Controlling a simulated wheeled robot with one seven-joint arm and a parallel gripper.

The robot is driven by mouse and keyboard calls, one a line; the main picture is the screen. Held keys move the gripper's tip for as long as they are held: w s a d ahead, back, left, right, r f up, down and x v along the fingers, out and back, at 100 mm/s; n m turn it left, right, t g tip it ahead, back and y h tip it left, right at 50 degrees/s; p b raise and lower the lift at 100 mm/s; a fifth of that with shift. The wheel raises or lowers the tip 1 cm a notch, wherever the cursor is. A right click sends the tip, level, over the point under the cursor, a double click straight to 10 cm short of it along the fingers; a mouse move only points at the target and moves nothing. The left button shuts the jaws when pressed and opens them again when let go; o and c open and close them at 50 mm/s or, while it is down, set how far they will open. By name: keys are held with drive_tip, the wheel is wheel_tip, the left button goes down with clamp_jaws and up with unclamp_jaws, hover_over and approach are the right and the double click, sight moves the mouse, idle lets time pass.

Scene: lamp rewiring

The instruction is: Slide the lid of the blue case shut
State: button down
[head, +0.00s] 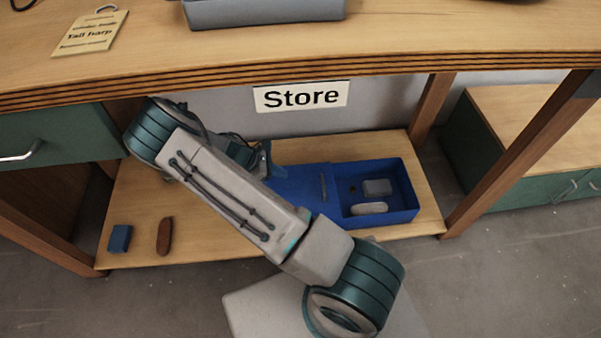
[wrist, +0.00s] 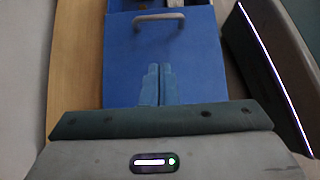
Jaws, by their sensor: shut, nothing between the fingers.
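The blue case (head: 400,215) sits on the low shelf under the table. Its right part is open and shows a grey block and a pale rounded item inside. The blue lid (head: 295,183) lies toward the left, partly behind my arm, with its grey handle (head: 323,187) near the open part. In the wrist view the lid (wrist: 122,65) fills the middle, with the handle (wrist: 159,18) at its far end. My gripper (wrist: 158,72) is shut and empty over the lid, apart from the handle. I cannot tell whether the fingertips touch the lid.
A small blue box (head: 120,238) and a brown oblong item (head: 164,236) lie at the shelf's left. The wooden shelf (head: 205,250) is bounded by table legs. The tabletop edge (head: 200,82) and a "Store" sign (head: 300,96) are above.

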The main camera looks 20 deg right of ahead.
drive_tip(key=b, duration=0.4)
approach(314, 190)
drive_tip(key=d, duration=0.1)
drive_tip(key=s+d+f, duration=0.1)
drive_tip(key=shift+d, duration=0.4)
drive_tip(key=d, duration=0.2)
drive_tip(key=s+d, duration=0.1)
drive_tip(key=shift+f+b, duration=0.3)
drive_tip(key=shift+b, duration=0.1)
drive_tip(key=shift+d, duration=0.4)
drive_tip(key=shift+r, duration=0.1)
